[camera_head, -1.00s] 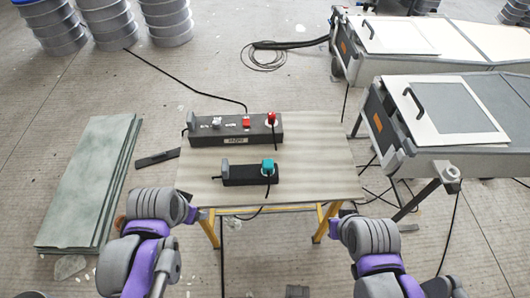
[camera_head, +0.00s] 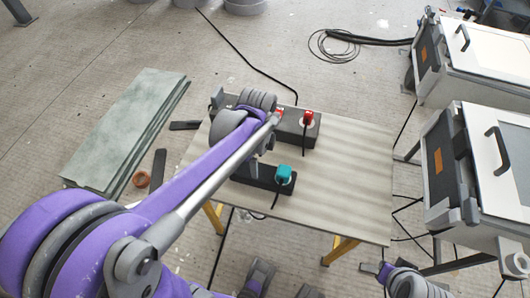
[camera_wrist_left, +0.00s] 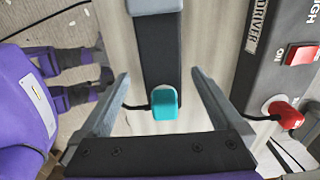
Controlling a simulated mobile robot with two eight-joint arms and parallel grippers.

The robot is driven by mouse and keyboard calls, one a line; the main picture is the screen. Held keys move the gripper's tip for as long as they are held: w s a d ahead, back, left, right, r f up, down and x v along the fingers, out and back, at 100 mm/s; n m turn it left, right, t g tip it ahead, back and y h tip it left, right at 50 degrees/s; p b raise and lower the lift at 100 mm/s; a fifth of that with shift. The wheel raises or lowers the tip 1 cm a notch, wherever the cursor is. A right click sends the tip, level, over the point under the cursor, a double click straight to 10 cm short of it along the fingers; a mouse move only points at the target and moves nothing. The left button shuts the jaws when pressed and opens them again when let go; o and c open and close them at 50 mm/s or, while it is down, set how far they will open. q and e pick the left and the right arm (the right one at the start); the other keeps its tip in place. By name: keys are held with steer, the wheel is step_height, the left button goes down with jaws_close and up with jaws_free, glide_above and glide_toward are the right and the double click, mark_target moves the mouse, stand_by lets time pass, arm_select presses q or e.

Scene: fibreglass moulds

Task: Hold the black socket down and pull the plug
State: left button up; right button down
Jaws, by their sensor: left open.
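The black socket (camera_head: 257,181) lies on the wooden table, partly covered by my left arm. A teal plug (camera_head: 284,174) sits at its right end, with a dark cable. In the left wrist view the socket (camera_wrist_left: 161,50) runs up from the teal plug (camera_wrist_left: 164,102). A grey block (camera_wrist_left: 153,5) is at the socket's far end. My left gripper (camera_wrist_left: 160,74) is open and empty, its fingers to either side of the socket and plug in that view. My right gripper (camera_head: 374,268) is low, off the table's front edge; its fingers are too small to read.
Behind the socket is a larger dark box with a red switch (camera_wrist_left: 301,54) and a red plug (camera_head: 308,119). The table's right part (camera_head: 355,180) is clear. Grey-green slabs (camera_head: 125,130) lie on the floor at left. Grey machines (camera_head: 480,170) stand at right.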

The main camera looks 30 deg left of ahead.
mark_target(260, 172)
arm_select(q)
step_height(260, 172, down, 8)
steer(key=shift+f+b, duration=0.25)
steer(key=shift+b, duration=0.55)
jaws_close()
